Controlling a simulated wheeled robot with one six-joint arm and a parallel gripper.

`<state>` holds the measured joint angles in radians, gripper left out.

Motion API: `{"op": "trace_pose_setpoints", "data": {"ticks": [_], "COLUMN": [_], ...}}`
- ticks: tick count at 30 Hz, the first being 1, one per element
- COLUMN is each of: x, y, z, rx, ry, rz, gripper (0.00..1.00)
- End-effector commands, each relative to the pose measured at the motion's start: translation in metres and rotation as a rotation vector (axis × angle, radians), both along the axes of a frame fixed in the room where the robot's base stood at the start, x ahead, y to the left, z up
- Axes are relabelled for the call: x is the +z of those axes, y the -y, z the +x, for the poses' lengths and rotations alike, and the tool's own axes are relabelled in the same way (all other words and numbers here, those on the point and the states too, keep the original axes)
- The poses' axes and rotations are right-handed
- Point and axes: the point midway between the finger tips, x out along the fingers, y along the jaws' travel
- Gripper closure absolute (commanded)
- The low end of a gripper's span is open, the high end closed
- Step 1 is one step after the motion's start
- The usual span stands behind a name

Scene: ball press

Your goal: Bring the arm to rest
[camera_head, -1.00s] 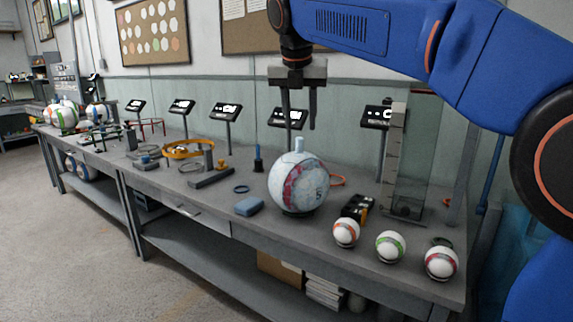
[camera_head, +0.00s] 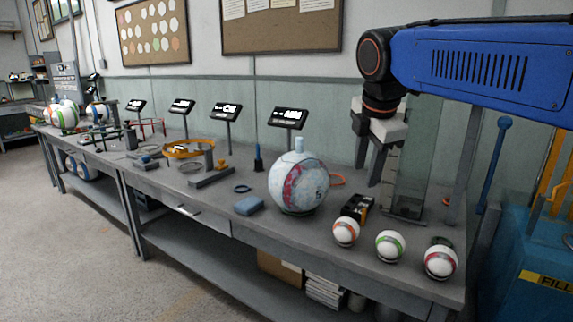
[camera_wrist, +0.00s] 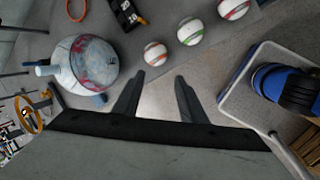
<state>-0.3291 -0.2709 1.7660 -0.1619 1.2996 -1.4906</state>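My gripper (camera_head: 369,163) is at the right of the head view, above the back right of the bench and in front of the clear upright tube stand (camera_head: 409,190). Its fingers point down, apart, with nothing between them. In the wrist view the two open fingers (camera_wrist: 157,98) show with grey floor between them. My blue arm comes in from the upper right, bent back. The large white and maroon ball (camera_head: 299,184) sits on the bench to the left of my gripper, apart from it.
Three small balls, orange-striped (camera_head: 346,232), green-striped (camera_head: 390,246) and red-striped (camera_head: 440,262), sit along the bench's right front edge. A black box (camera_head: 357,208) and a blue block (camera_head: 249,206) lie nearby. Several small screens stand along the back. A blue bin (camera_head: 525,270) stands at right.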

Motion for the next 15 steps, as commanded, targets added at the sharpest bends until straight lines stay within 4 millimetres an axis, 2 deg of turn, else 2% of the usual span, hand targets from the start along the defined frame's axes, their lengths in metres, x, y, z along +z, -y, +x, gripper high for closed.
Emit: {"op": "trace_pose_setpoints", "data": {"ticks": [1, 6, 11, 15], "x": [-0.012, -0.055, -0.101, -0.146], "y": [0.013, 0.047, 0.072, 0.089], "z": [-0.015, -0.061, -0.106, -0.146], "rx": [-0.093, -0.439, -0.766, -1.055], "ry": [0.003, 0.017, 0.029, 0.039], "rz": [0.038, 0.19, 0.332, 0.458], "gripper": [0.62, 0.62, 0.62, 0.62]}}
